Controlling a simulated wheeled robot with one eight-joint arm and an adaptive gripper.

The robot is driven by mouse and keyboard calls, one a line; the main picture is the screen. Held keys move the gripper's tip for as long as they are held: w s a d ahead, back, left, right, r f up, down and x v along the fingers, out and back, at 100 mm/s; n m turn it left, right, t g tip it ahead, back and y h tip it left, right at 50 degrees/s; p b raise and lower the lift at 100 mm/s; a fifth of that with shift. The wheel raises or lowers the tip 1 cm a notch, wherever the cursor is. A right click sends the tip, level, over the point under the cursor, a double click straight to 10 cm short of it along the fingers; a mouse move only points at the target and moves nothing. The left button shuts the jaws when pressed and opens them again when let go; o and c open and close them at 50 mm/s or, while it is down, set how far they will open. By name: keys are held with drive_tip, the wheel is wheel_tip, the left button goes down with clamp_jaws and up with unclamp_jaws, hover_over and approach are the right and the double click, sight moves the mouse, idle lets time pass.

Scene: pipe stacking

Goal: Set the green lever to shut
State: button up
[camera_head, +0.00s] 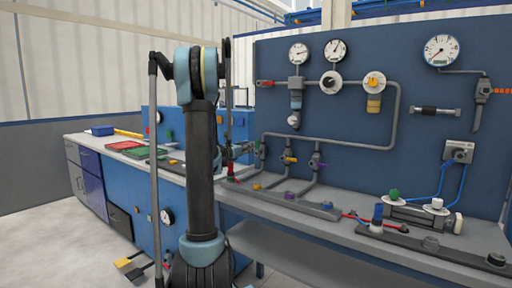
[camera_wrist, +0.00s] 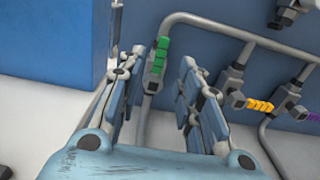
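The green lever (camera_wrist: 158,56) stands almost upright in the wrist view, on a grey valve at the left bend of the pipe. My gripper (camera_wrist: 158,78) is open, with one finger on each side of the lever. Both fingers look apart from the lever.
A yellow lever (camera_wrist: 259,105) and a purple lever (camera_wrist: 295,112) sit on the valves to the right. A blue box-like panel (camera_wrist: 50,65) stands close on the left. Grey pipe (camera_wrist: 215,25) runs above the valves.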

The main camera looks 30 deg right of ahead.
sight(257, 144)
drive_tip(key=x, duration=0.9)
clamp_jaws()
